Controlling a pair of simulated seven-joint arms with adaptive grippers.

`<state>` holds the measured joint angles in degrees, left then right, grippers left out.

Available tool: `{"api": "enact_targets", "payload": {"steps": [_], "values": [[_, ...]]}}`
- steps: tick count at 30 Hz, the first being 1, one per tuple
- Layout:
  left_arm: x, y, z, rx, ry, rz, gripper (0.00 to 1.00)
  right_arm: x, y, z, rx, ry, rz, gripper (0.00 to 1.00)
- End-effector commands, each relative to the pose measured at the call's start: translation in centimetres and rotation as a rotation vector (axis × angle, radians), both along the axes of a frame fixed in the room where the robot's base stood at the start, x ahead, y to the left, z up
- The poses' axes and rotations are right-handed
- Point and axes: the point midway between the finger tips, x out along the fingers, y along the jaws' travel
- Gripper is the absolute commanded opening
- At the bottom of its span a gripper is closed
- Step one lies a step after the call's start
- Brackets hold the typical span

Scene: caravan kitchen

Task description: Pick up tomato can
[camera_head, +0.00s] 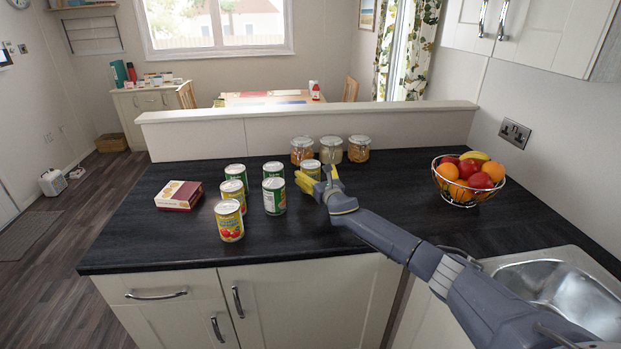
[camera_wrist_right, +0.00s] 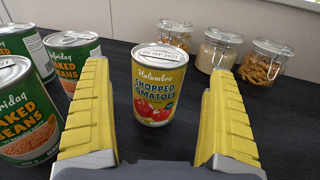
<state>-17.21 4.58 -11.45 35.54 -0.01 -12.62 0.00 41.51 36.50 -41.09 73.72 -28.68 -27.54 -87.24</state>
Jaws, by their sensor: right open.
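A yellow chopped tomatoes can (camera_wrist_right: 158,92) stands upright between the two yellow fingers in the right wrist view, just beyond their tips. In the head view the same can (camera_head: 311,167) is partly hidden by my right gripper (camera_head: 318,183). The right gripper is open and empty, with a finger to each side of the can and no visible contact. Another can with tomatoes on its yellow label (camera_head: 229,221) stands near the counter's front edge. A further yellow-labelled can (camera_head: 232,194) stands behind it. My left gripper is not in view.
Green baked beans cans (camera_head: 274,197) stand left of the gripper, one (camera_wrist_right: 75,62) close to the left finger. Glass jars (camera_head: 331,150) stand behind the tomato can. A red box (camera_head: 179,195) lies left, and a wire fruit bowl (camera_head: 467,181) stands right. The counter between is clear.

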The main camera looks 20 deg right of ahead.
Motion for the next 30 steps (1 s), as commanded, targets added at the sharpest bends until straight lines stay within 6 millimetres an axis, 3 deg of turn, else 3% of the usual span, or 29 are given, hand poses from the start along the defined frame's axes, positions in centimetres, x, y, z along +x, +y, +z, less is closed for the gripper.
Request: {"api": "enact_targets", "payload": {"steps": [12,26,30], "values": [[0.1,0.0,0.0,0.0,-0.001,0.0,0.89,3.9,-0.1,-0.4,0.001,-0.001,-0.001,0.93],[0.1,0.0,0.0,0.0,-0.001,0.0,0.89,4.5,-0.2,-0.4,0.0,0.0,0.0,0.93],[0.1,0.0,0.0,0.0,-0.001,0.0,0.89,4.5,-0.2,-0.4,0.0,0.0,0.0,0.78]]}}
